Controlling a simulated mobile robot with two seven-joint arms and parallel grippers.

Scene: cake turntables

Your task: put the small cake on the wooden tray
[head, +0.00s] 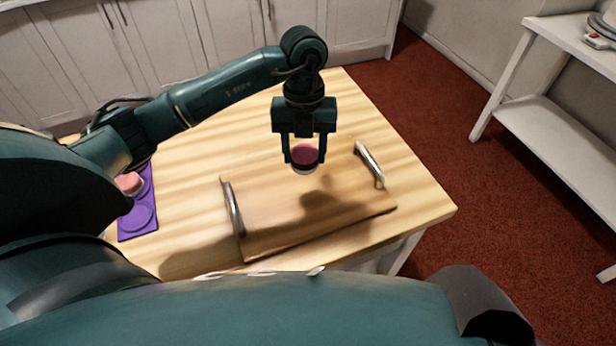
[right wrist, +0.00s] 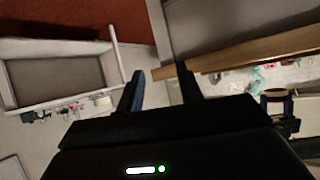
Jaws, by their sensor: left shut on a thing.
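The small cake (head: 305,156), with a dark pink top and a pale lower edge, is between the fingers of my left gripper (head: 305,150), which is shut on it. My left gripper points down and holds the cake over the far part of the wooden tray (head: 280,225). The cake looks a little above the tray, with a shadow on the boards below. The tray lies flat and has a metal handle at each side. My right gripper (right wrist: 163,88) shows in the right wrist view with its fingers apart and nothing between them.
A purple mat (head: 125,228) with round places lies at the table's left, and a pink cake (head: 130,183) sits on it, partly hidden by my left arm. The wooden table (head: 415,195) is bare right of the tray. A white shelf (head: 560,130) stands at the right.

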